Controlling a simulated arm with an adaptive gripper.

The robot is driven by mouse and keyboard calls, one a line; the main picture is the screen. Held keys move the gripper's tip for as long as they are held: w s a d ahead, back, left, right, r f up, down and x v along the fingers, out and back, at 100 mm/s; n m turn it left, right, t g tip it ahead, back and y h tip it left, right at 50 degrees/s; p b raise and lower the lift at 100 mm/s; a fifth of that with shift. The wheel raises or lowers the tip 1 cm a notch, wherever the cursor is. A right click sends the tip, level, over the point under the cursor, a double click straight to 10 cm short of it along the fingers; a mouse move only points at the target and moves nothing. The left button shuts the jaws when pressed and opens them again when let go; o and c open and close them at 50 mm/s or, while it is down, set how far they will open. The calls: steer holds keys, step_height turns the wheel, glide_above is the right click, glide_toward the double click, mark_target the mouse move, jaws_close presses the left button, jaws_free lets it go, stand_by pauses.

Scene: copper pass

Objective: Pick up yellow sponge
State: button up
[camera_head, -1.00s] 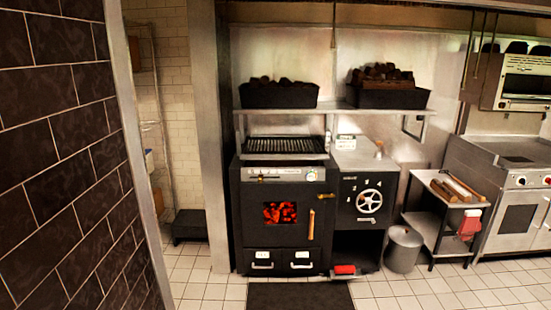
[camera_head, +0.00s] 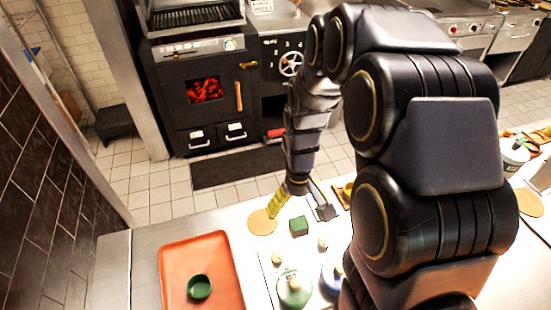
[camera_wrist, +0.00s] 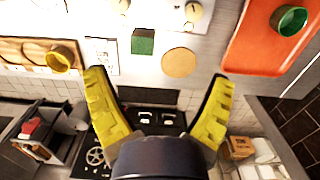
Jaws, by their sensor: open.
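I cannot pick out a yellow sponge for sure in either view. A green block (camera_head: 299,226) lies on the counter just right of the disc; it also shows in the wrist view (camera_wrist: 143,41). A yellow cup-like object (camera_wrist: 61,59) sits on a wooden board at left in the wrist view. My arm hides part of the counter.
An orange tray (camera_head: 180,255) with a green bowl (camera_head: 199,287) lies on the counter at left. Lidded pots, green (camera_head: 294,291) and blue (camera_head: 330,284), stand near the front. A black oven (camera_head: 200,125) with glowing coals stands across the tiled floor.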

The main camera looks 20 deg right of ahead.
glide_above(299, 223)
steer(key=shift+t, duration=0.3)
step_height(299, 223, down, 9)
steer(key=shift+f, duration=3.85)
steer(key=c, duration=1)
